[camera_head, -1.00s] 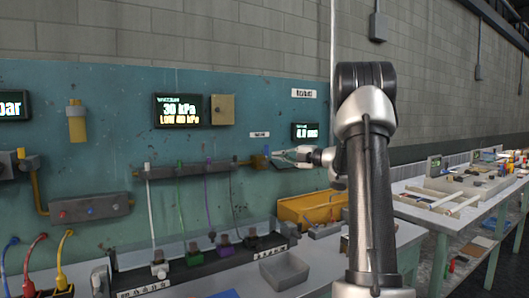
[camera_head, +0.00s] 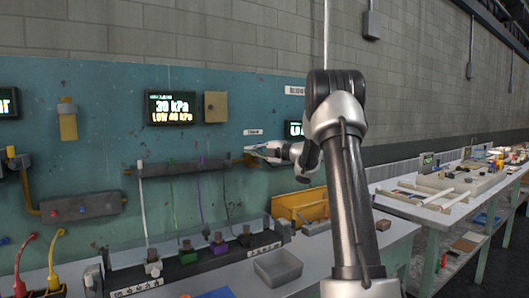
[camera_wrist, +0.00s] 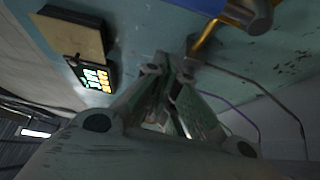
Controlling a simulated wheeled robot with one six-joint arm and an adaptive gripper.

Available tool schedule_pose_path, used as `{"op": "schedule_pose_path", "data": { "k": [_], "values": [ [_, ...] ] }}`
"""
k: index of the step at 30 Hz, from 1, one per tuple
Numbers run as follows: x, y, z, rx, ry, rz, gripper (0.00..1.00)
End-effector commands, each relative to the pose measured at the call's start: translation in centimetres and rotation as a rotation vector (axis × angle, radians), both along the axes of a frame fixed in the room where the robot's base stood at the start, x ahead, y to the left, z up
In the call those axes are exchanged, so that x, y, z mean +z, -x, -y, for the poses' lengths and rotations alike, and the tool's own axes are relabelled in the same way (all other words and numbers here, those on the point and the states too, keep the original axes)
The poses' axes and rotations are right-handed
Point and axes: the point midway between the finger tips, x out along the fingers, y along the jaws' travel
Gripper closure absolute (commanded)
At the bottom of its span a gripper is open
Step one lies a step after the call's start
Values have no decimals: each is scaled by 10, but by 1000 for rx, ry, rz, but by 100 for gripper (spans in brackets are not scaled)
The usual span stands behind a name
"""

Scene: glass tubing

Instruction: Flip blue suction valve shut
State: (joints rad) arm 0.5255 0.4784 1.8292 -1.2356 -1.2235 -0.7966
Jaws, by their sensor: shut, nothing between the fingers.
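My gripper (camera_head: 248,149) is shut and empty, reaching left in front of the teal panel, just above the right end of the dark manifold bar (camera_head: 185,167). In the wrist view its fingers (camera_wrist: 172,78) converge close to the panel. A blue part (camera_wrist: 238,12), likely the suction valve's handle, shows at the top edge of the wrist view beside a grey cylindrical end. A brass pipe (camera_wrist: 204,40) runs down from near it. The fingers appear apart from the blue part. In the head view the valve is hidden or too small to make out around my gripper.
A lit pressure display (camera_head: 172,107) and a tan box (camera_head: 215,107) are on the panel. A second cluttered bench stands at right.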

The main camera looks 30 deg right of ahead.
Motion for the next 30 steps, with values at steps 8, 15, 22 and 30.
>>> {"op": "schedule_pose_path", "data": {
  "k": [8, 15, 22, 30],
  "values": [
    [0, -15, 27, -1, -1, -1, 100],
    [0, -16, 35, 0, 1, -1, 100],
    [0, -16, 35, 0, -1, -1, 100],
    [1, -16, 38, -1, -40, -2, 100]
  ]
}}
